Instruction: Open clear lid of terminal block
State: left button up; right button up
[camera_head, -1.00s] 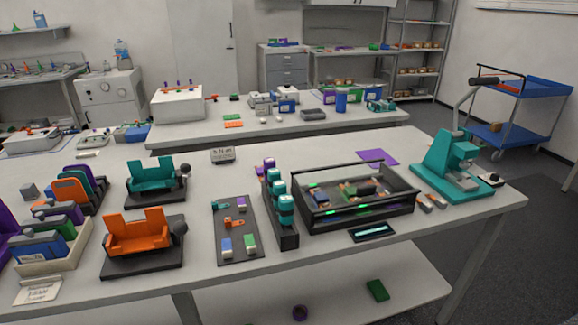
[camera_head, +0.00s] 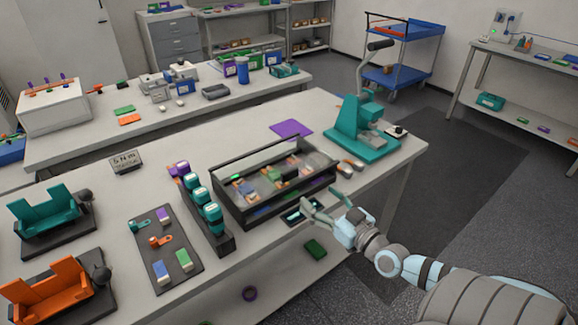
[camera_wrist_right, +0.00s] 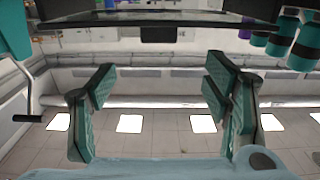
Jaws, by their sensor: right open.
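The terminal block (camera_head: 273,209) is a black-framed box with a clear top, in the middle of the table in the head view. Its clear lid (camera_head: 268,170) looks down over several coloured parts, though its exact position is hard to tell. My right gripper (camera_head: 323,207) is open and empty by the box's front right corner, apart from the lid. In the right wrist view, the open fingers (camera_wrist_right: 160,90) stand wide apart below a dark edge with a small black tab (camera_wrist_right: 168,34), seemingly the box's front. My left gripper is out of view.
A rack of teal-topped cylinders (camera_head: 208,213) stands close on the box's left. A teal press (camera_head: 358,135) stands to its right, with small metal parts (camera_head: 348,168) between. A small dark display (camera_head: 301,212) lies in front, partly behind my gripper. A purple mat (camera_head: 290,130) lies behind.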

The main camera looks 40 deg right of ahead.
aim_at(291, 174)
jog(key=w+b, duration=0.1)
jog(key=w, duration=0.3)
jog(key=w+b, duration=0.1)
jog(key=w, duration=0.3)
jog(key=w+b, duration=0.1)
jog(key=w, duration=0.3)
jog(key=shift+w+d+f+b, duration=0.25)
jog(key=shift+w+b, duration=0.05)
jog(key=shift+b, duration=0.05)
jog(key=shift+w+r, duration=0.1)
jog(key=shift+w, duration=0.55)
